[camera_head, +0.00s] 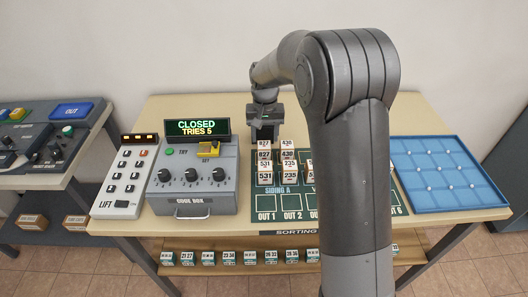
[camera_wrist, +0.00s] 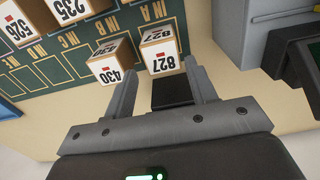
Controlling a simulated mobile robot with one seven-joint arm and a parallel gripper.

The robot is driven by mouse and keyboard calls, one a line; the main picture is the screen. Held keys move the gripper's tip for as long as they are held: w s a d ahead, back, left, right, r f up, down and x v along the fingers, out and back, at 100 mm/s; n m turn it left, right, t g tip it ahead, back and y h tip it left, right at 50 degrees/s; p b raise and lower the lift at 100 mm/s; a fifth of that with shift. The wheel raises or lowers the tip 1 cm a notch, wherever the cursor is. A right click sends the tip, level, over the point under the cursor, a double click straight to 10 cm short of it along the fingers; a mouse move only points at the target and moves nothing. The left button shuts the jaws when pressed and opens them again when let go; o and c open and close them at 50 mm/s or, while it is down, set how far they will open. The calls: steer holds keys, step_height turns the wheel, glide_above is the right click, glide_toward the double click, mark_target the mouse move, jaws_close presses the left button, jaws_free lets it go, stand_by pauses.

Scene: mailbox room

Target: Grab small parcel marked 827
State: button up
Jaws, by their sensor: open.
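The small parcel marked 827 (camera_head: 264,153) stands in the back left of the group of parcels on the green sorting mat (camera_head: 398,185). In the wrist view the same parcel (camera_wrist: 160,53) is upright, just ahead of the fingertips and roughly between them. My gripper (camera_wrist: 159,72) is open and empty, with one finger to each side. The left finger is close to the gap between 827 and the parcel marked 430 (camera_wrist: 110,64); whether it touches either is unclear. In the head view my gripper is behind the 827 parcel, its fingertips hard to make out.
A grey code box (camera_head: 194,191) reading CLOSED, TRIES 5 is to the left. A blue tray (camera_head: 440,172) is at right. My arm hides part of the mat.

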mark_target(264, 151)
step_height(264, 151, down, 8)
steer(key=shift+s+a+r, duration=0.15)
steer(key=shift+r, duration=0.05)
steer(key=shift+c, duration=0.2)
steer(key=c, duration=0.7)
